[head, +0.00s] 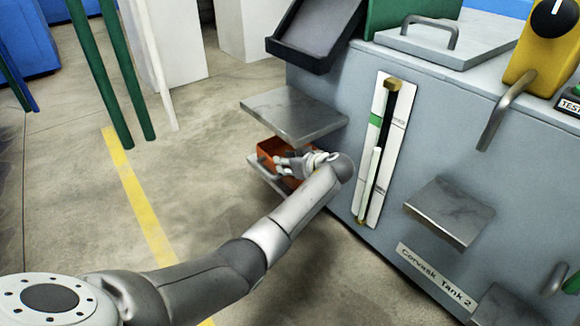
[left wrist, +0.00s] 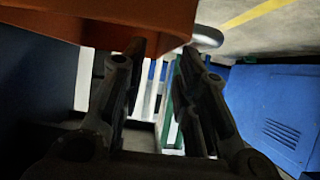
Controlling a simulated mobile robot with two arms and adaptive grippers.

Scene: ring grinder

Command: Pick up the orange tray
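The orange tray (head: 270,151) sits on a lower metal shelf (head: 266,173) on the side of the grey tank, beneath a wider shelf. My left gripper (head: 283,164) reaches in at the tray and covers part of it. In the left wrist view, the tray (left wrist: 100,22) fills the top left, close to the fingertips. The two fingers of my left gripper (left wrist: 163,52) stand apart with a gap between them. I cannot tell whether either finger touches the tray. My right gripper is not in view.
The wider metal shelf (head: 293,113) hangs just above the tray and gripper. A gauge panel (head: 385,150) and another small shelf (head: 450,209) are on the tank (head: 340,100) to the right. Green posts (head: 100,70) stand at the left. The floor (head: 205,150) left of the shelves is clear.

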